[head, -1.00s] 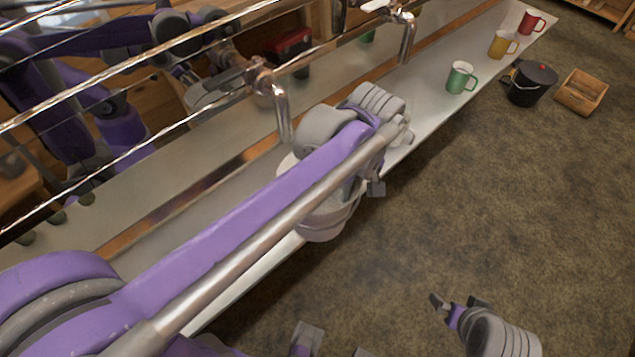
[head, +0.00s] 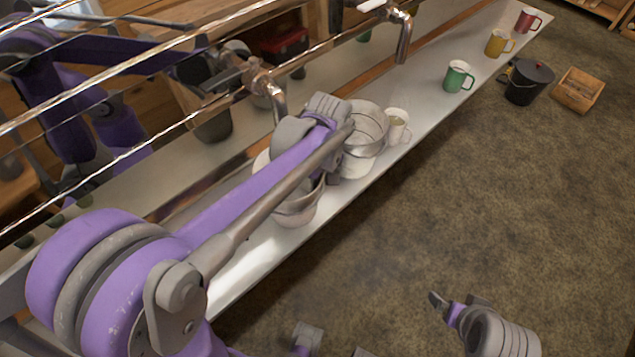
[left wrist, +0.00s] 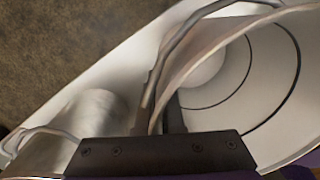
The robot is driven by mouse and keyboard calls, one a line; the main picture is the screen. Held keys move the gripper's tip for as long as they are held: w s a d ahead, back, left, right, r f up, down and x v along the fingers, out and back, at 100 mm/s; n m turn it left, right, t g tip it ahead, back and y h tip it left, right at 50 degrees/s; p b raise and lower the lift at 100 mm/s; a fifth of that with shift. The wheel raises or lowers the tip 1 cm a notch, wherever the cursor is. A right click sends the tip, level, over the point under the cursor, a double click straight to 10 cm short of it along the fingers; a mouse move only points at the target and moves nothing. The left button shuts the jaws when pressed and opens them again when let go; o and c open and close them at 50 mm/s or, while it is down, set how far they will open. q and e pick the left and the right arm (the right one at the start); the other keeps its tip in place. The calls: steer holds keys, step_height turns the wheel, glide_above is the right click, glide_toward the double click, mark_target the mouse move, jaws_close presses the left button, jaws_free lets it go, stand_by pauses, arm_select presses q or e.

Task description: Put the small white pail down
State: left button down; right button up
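The small white pail (head: 297,213) is partly covered by my left arm, low over the front of the pale shelf. I cannot tell whether its bottom touches the shelf. My left gripper (head: 340,155) is at its rim, on the side toward a second pail. In the left wrist view the pail's open inside (left wrist: 270,85) fills the right. The dark fingers (left wrist: 158,118) stand on either side of its wall, and its bail passes close by. My right gripper (head: 457,300) looks open and empty over the floor.
A grey-white pail (head: 368,120) and a white mug (head: 397,122) stand right behind the gripper. Green (head: 457,75), yellow (head: 497,42) and red (head: 525,19) mugs stand farther along. A metal spout (head: 278,100) hangs over the shelf. A black pail (head: 525,85) and wooden crate (head: 577,90) are on the floor.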

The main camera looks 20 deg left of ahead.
arm_select(q)
steer(key=shift+f, duration=0.15)
steer(key=c, duration=1)
jaws_free()
steer(key=shift+c, duration=0.2)
steer(key=shift+r, duration=0.2)
steer(key=r, duration=0.8)
steer(key=r+p, duration=0.1)
steer(key=r, duration=0.3)
steer(key=shift+w+d, duration=0.35)
steer(key=shift+d, duration=0.05)
